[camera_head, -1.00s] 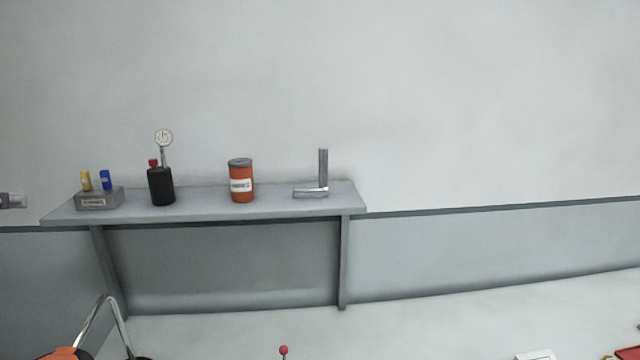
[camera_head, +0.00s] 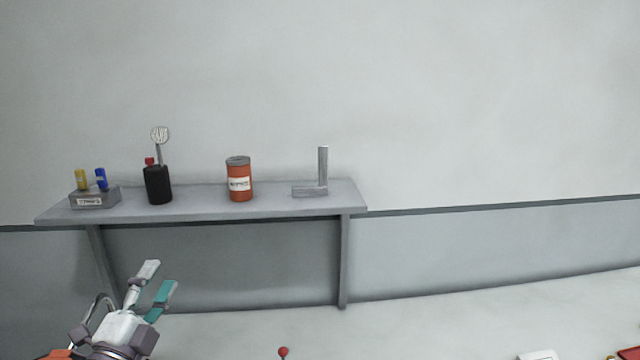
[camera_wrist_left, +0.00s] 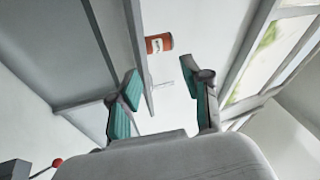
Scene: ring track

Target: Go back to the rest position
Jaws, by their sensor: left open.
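My left gripper (camera_head: 156,280) has come into the lower left of the head view, below the shelf and pointing up. Its jaws, with teal pads, are apart and nothing is between them. The left wrist view also shows the spread fingers (camera_wrist_left: 160,85), with the orange can (camera_wrist_left: 159,43) beyond them, well clear of the pads. My right gripper is in neither view.
A grey wall shelf (camera_head: 270,206) holds a small box with yellow and blue pieces (camera_head: 94,199), a black bottle (camera_head: 158,185), the orange can (camera_head: 240,181) and a metal angle piece (camera_head: 322,170). A red ball-topped stick (camera_head: 283,352) stands at the bottom edge.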

